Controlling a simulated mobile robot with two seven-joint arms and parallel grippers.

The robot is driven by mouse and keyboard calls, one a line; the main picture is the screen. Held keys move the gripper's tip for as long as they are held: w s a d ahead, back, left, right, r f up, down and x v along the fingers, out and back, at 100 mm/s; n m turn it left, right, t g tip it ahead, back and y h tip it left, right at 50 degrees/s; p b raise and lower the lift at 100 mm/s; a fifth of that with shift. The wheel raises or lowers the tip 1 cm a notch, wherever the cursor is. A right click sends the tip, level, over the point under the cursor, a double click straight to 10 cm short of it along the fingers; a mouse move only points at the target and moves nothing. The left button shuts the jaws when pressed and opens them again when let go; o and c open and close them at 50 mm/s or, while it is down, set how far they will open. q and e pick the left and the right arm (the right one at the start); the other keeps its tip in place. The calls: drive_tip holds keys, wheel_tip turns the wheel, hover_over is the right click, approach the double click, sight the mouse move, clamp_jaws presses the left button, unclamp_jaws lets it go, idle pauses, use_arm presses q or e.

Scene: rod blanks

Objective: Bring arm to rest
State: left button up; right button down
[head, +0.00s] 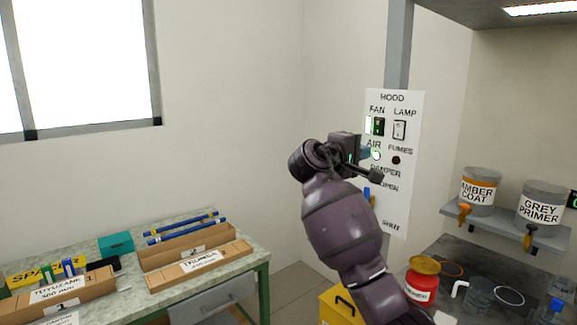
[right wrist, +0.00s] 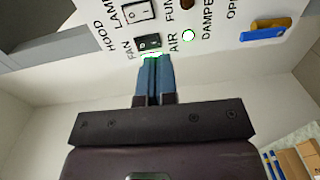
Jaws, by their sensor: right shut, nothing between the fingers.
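My right arm reaches up in the head view to the white hood panel (head: 402,180). My right gripper (head: 369,155) is in front of the panel's left part, close to the AIR light. In the right wrist view its blue fingers (right wrist: 154,60) are shut together with nothing between them. Their tips are just below the FAN switch (right wrist: 148,43), with a green glow at the tips; whether they touch the panel I cannot tell. The LAMP switch (right wrist: 137,11) is beside the FAN switch. My left gripper is not in view.
The damper handle (right wrist: 265,30) is on the panel. A shelf (head: 500,226) at right holds the Amber Coat (head: 479,193) and Grey Primer (head: 541,204) cans. A red jar (head: 421,284) stands below. A bench (head: 226,276) with boxes is at left; free air lies between bench and panel.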

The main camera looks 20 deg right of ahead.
drive_tip(key=w+a+r+n+t+y, duration=0.1)
drive_tip(key=w+a+r+t+y, duration=0.1)
drive_tip(key=w+a+t+y, duration=0.55)
drive_tip(key=s+a+f+t+y, duration=0.2)
drive_tip(key=s+f+y, duration=0.2)
drive_tip(key=f, duration=0.6)
drive_tip(key=s+a+f+t+y, duration=0.3)
drive_tip(key=s+f+y, duration=0.1)
drive_tip(key=f, duration=0.5)
drive_tip(key=s+d+f+m+g, duration=0.2)
drive_tip(key=s+f+g, duration=0.1)
drive_tip(key=s+f, duration=1.4)
drive_tip(key=s+d+f+m+g, duration=0.2)
drive_tip(key=s+f+g, duration=0.2)
drive_tip(key=s+f, duration=1.4)
drive_tip(key=shift+s+f+y, duration=0.25)
drive_tip(key=shift+y, duration=0.1)
